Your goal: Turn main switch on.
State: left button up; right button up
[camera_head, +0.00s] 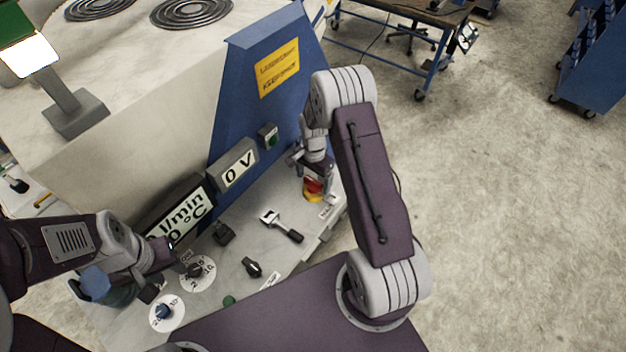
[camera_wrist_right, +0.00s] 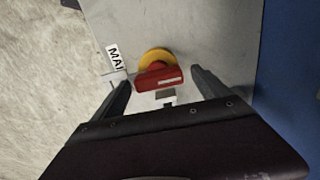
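The main switch is a red handle on a yellow round base (camera_head: 313,190), at the far right end of the grey control panel in the head view. In the right wrist view the red handle (camera_wrist_right: 159,78) lies between and just beyond my right gripper's fingers (camera_wrist_right: 160,88). A label reading "MAI" (camera_wrist_right: 115,58) is beside it, the rest cut off or hidden. My right gripper (camera_head: 308,172) is open over the switch; contact with the handle is not visible. My left gripper (camera_head: 163,273) is over the panel's near left part, near the dials; its fingers are unclear.
The panel (camera_head: 235,265) carries a black-handled lever (camera_head: 283,226), a black knob (camera_head: 252,267) and dials (camera_head: 197,272). Displays (camera_head: 236,166) and a blue upright housing (camera_head: 262,100) stand behind. Open floor lies to the right.

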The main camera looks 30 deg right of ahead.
aim_at(314, 180)
jog(key=shift+d+f, duration=0.1)
notch_tip(314, 180, up, 9)
jog(key=shift+r+b, duration=0.1)
jog(key=shift+b, duration=1)
